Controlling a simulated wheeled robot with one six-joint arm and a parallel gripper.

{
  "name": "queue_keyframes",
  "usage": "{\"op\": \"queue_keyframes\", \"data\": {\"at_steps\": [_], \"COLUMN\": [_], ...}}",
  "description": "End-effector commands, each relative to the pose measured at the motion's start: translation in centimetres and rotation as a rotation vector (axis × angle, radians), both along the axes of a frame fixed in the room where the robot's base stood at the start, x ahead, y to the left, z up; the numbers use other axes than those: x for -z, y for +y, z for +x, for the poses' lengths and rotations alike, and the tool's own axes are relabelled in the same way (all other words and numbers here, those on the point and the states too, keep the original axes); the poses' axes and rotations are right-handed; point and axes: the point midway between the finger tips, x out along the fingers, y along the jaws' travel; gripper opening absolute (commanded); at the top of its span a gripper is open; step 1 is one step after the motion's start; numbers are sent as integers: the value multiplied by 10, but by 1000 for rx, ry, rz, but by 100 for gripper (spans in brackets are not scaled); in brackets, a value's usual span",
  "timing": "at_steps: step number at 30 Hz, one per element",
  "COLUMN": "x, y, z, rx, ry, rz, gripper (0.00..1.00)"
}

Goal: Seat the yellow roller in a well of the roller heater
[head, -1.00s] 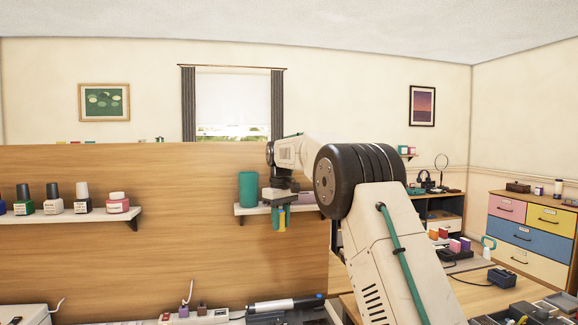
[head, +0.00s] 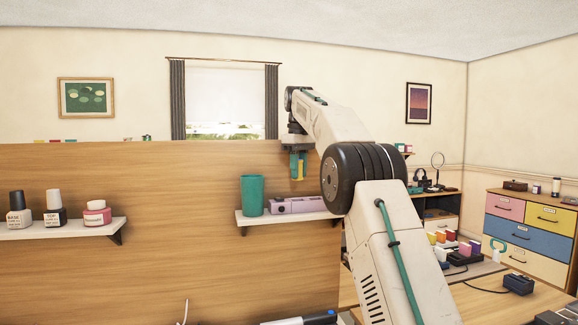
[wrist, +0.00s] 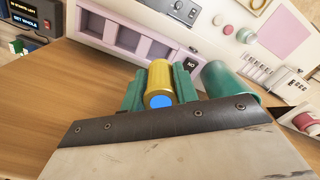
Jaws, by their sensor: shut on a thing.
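My gripper (head: 299,178) is shut on the yellow roller (head: 301,167) and holds it in the air in front of the wood panel, above the small shelf. In the wrist view the yellow roller (wrist: 159,83) sits between the two green fingers (wrist: 159,92), and its blue end faces the camera. A long lilac box (head: 298,205) lies on the shelf, below the gripper and apart from it. A lilac frame with square openings (wrist: 128,40) shows beyond the fingers in the wrist view. I cannot tell for sure which thing is the roller heater.
A teal cup (head: 252,196) stands on the shelf (head: 285,219) left of the lilac box; it is close beside the fingers in the wrist view (wrist: 226,80). Another shelf (head: 62,229) holds bottles at left. Several coloured blocks (head: 446,240) stand on the desk at right.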

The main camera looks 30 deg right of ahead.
Motion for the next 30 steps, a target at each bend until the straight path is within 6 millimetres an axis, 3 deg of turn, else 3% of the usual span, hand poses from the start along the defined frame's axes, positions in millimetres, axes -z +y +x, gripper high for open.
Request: {"op": "queue_keyframes", "data": {"at_steps": [15, 30], "x": [-6, 35], "y": [3, 0], "z": [-4, -4], "rx": [-14, -10], "ry": [1, 1], "rz": [1, 1], "gripper": [7, 7]}}
